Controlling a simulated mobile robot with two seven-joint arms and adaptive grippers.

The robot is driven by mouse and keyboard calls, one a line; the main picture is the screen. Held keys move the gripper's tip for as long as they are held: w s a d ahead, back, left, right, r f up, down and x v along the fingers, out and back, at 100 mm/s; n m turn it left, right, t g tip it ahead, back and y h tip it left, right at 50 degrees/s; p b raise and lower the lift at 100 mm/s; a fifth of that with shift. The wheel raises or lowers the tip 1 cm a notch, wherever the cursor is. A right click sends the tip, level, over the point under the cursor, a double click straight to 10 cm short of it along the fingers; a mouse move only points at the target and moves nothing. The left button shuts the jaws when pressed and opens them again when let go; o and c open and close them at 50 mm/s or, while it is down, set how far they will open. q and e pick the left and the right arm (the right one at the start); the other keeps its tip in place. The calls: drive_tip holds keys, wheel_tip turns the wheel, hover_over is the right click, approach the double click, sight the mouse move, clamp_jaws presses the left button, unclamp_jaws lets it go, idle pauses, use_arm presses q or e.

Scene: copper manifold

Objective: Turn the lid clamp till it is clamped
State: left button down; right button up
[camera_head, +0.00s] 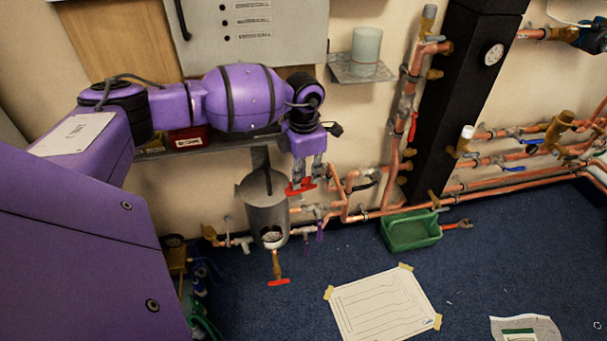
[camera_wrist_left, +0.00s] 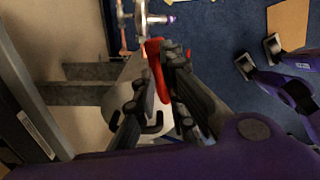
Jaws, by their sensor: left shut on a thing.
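The grey cylindrical canister (camera_head: 267,215) stands against the wall pipes in the head view. A red handle (camera_head: 300,188), which I take to be the lid clamp, sits at its upper right side. My left gripper (camera_head: 307,178) comes down from above and is shut on this handle. In the left wrist view the red handle (camera_wrist_left: 154,62) shows between the dark fingers of my left gripper (camera_wrist_left: 160,80). The fingers hide part of the handle, so its exact angle is hard to tell. The canister's pale body (camera_wrist_left: 125,85) is partly hidden behind the fingers.
Copper pipes with valves (camera_head: 375,205) run along the wall right of the canister. A red-handled valve (camera_head: 278,281) hangs below it. A green tray (camera_head: 410,231) and a taped paper sheet (camera_head: 383,305) lie on the blue floor. A shelf (camera_head: 215,143) runs behind my left arm.

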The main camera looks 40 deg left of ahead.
sight(304, 179)
use_arm(q)
drive_tip(key=shift+m, duration=1.2)
drive_tip(key=c, duration=1.8)
unclamp_jaws()
drive_tip(key=shift+d, duration=0.1)
wheel_tip(304, 179, up, 12)
drive_tip(key=shift+r, duration=0.1)
